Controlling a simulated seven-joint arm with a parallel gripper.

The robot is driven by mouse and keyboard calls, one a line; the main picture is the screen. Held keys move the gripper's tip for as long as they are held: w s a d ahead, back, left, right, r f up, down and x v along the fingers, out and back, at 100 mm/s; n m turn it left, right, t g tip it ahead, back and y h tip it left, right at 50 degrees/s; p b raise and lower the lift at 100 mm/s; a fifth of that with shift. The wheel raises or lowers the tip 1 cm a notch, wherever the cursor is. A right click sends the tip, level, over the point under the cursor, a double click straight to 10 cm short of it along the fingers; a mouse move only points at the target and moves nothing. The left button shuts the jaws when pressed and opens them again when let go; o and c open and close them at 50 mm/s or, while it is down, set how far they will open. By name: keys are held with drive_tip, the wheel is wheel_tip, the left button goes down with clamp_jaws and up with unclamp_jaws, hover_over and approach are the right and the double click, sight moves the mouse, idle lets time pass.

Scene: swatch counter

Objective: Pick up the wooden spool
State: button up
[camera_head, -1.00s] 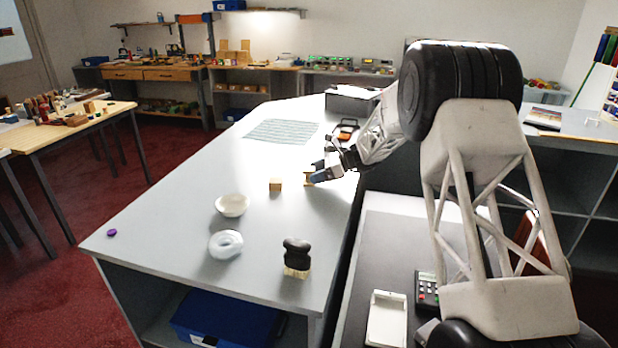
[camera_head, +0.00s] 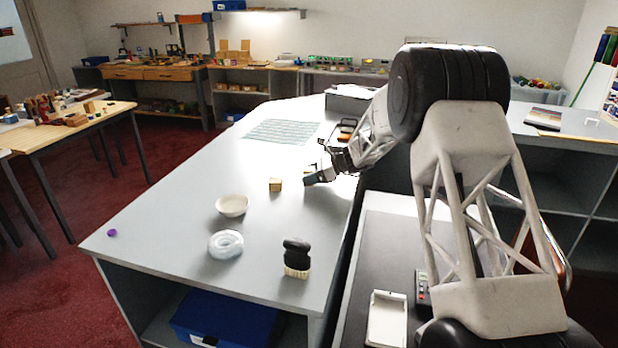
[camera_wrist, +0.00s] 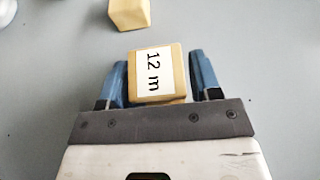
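The wooden spool (camera_wrist: 158,75) shows in the wrist view as a light wooden piece with a square end and a white label reading "12 m". My gripper (camera_wrist: 160,80) has its two blue fingers on either side of it. Narrow gaps seem to show beside the spool, so the fingers look open around it rather than closed on it. In the head view my gripper (camera_head: 308,181) is low over the grey counter and hides most of the spool.
A plain wooden block (camera_head: 275,185) stands just left of the gripper and shows in the wrist view (camera_wrist: 130,14). A white bowl (camera_head: 232,205), a pale ring (camera_head: 225,244) and a dark lobed object (camera_head: 297,254) stand nearer on the counter (camera_head: 170,230). A green mat (camera_head: 282,131) lies farther back.

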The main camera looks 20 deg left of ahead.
sight(309, 169)
drive_tip(key=c, duration=0.6)
drive_tip(key=shift+r, duration=0.15)
drive_tip(key=shift+c, duration=0.2)
drive_tip(key=shift+r, duration=1.4)
drive_tip(key=shift+s+d+r, duration=0.15)
drive_tip(key=shift+s+r, duration=0.1)
drive_tip(key=s+d, duration=0.2)
drive_tip(key=s, duration=0.2)
drive_tip(key=s+d+r, duration=0.1)
drive_tip(key=s+d, duration=0.1)
drive_tip(key=s, duration=0.3)
drive_tip(key=s+d, duration=0.2)
drive_tip(key=s, duration=0.3)
drive_tip(key=shift+d+r, duration=0.2)
drive_tip(key=shift+d, duration=0.15)
